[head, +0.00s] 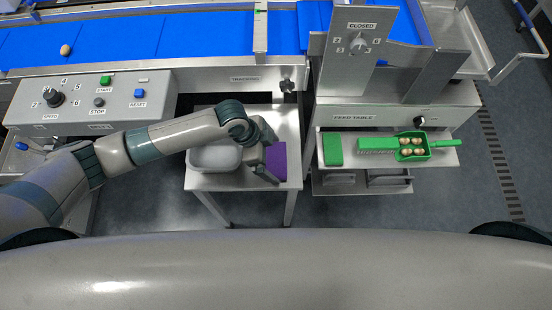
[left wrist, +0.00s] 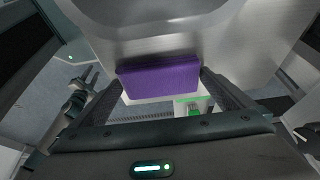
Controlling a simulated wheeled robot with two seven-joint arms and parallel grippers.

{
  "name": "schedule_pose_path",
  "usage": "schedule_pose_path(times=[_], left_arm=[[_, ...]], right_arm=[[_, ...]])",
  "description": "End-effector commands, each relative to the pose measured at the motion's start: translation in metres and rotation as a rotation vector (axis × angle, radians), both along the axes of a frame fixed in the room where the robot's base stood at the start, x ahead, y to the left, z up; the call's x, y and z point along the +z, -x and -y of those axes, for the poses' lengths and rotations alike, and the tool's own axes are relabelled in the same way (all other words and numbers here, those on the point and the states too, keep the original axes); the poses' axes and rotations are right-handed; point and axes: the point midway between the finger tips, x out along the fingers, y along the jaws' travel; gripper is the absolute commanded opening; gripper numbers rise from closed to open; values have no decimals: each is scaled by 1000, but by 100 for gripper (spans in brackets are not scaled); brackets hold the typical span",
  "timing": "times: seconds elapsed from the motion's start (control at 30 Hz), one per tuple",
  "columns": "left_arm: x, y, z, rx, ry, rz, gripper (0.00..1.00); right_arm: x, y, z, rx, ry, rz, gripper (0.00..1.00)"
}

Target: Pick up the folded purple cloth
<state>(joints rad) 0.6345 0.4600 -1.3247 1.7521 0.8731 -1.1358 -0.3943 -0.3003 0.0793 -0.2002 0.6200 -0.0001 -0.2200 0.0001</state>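The folded purple cloth (head: 279,158) is a small flat block at the right side of a low metal side table (head: 228,183). It also shows in the left wrist view (left wrist: 158,78), lying between the two finger ends. My left gripper (head: 268,152) is over the table at the cloth's left part and hides some of it. Its fingers are spread wide in the left wrist view (left wrist: 160,90), one at each end of the cloth. I cannot tell whether they touch it.
A pale tub (head: 214,158) stands on the side table left of the cloth, partly under my left arm. A control panel (head: 90,98) and a blue conveyor (head: 160,36) lie beyond. The feed table shelf (head: 330,185) on the right holds green items, including a scoop (head: 412,141).

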Motion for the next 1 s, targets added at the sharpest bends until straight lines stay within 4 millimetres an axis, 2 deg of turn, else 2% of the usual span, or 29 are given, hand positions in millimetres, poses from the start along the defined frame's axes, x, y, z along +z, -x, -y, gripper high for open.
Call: schedule_pose_path(times=[0.03, 0.1, 0.57, 0.73, 0.87, 1.0], left_arm=[[0, 0, 0, 0, 0, 0, 90], [0, 0, 0, 0, 0, 0, 74], [5, -1, 0, -1, 1, 1, 73], [19, -1, 0, -1, 2, 3, 73], [39, -1, 0, -2, 3, 4, 73], [53, 23, 7, -5, 3, 1, 73]], right_arm=[[0, 0, 0, 0, 0, 0, 31], [0, 0, 1, 0, 0, 0, 31], [-3, 0, 1, 0, 1, 0, 31], [-10, 0, 1, 0, 1, 0, 31], [-18, 0, 1, 0, 1, 0, 31], [-23, 0, 1, 0, 1, 0, 31]])
